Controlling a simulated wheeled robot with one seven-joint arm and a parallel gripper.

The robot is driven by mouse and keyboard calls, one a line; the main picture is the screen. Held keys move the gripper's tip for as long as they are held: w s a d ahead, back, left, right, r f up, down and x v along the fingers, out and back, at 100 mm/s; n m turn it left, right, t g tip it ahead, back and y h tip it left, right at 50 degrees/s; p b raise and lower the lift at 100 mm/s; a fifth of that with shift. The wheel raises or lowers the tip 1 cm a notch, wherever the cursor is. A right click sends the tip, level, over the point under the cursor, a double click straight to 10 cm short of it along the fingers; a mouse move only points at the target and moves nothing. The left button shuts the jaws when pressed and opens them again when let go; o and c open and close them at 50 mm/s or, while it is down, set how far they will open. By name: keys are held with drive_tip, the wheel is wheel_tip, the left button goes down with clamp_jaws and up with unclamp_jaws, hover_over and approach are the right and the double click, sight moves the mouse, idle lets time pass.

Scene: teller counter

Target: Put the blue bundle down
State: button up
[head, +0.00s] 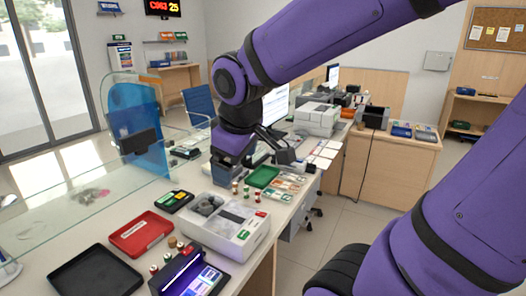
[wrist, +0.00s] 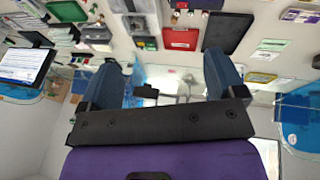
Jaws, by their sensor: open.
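My gripper (wrist: 163,62) is open, with its two dark blue-grey fingers apart in the wrist view and nothing seen held between them. In the head view my gripper hangs over the counter, left of the green tray (head: 264,177), and its fingertips are hard to make out. I cannot pick out the blue bundle with certainty. Several small note bundles (head: 289,181) lie beside the green tray, too small to tell apart. Bluish notes (head: 206,279) show under the lit note checker (head: 178,267) at the front.
A red tray (head: 141,233), a black tray (head: 95,273) and a grey-white machine (head: 224,229) stand on the near counter. Several small stamps stand around the machine. A glass screen with a blue panel (head: 139,128) runs along the left. A printer (head: 317,119) stands farther back.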

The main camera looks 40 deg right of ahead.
drive_tip(key=s+r+m+t+y, duration=0.1)
drive_tip(key=s+r+m, duration=0.3)
drive_tip(key=s, duration=0.4)
drive_tip(key=shift+s+a+r+m, duration=0.15)
drive_tip(key=shift+s+r+m, duration=0.05)
drive_tip(key=shift+r+m, duration=0.1)
